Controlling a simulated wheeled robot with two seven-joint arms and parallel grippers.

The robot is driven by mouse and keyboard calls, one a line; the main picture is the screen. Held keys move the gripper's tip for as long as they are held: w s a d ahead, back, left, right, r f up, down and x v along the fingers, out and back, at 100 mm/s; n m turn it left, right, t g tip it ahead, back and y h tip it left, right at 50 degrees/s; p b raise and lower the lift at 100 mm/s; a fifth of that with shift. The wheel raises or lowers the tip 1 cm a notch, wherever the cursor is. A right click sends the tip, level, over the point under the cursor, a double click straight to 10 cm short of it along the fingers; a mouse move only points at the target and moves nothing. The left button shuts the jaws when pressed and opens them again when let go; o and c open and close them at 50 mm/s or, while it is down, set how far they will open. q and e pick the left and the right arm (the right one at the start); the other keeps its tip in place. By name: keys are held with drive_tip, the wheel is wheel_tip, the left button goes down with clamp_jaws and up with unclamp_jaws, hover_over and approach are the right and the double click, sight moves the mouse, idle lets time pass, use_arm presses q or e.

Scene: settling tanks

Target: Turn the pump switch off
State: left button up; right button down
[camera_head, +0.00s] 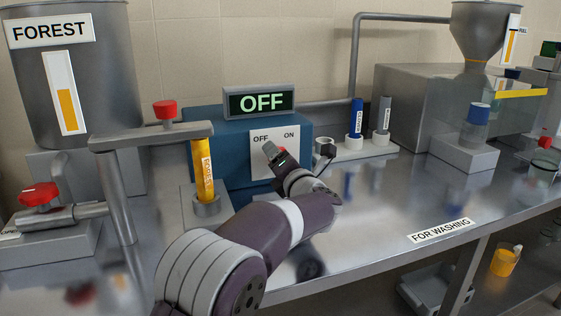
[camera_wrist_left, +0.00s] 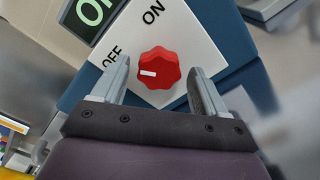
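The pump box (camera_head: 220,150) is blue, with a white switch plate (camera_head: 258,160) marked OFF on the left and ON on the right. A display (camera_head: 259,101) on top of it reads OFF. In the left wrist view the red knob (camera_wrist_left: 159,67) has a white mark pointing left, towards the OFF label (camera_wrist_left: 112,57). My left gripper (camera_head: 275,151) is at the plate and hides most of the knob in the head view. Its fingers are apart on both sides of the knob, with gaps visible. My right gripper is in neither view.
A grey pipe stand with a red valve (camera_head: 165,109) and an orange tube (camera_head: 203,170) stand left of the box. Blue and grey capped tubes (camera_head: 356,118) stand in a holder to its right. The steel bench (camera_head: 380,215) is clear in front right.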

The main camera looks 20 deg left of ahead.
use_arm(q)
drive_tip(key=p+v, duration=0.1)
drive_tip(key=v, duration=1.1)
drive_tip(key=shift+s+d, duration=0.2)
drive_tip(key=shift+s, duration=0.1)
drive_tip(key=shift+r, duration=0.1)
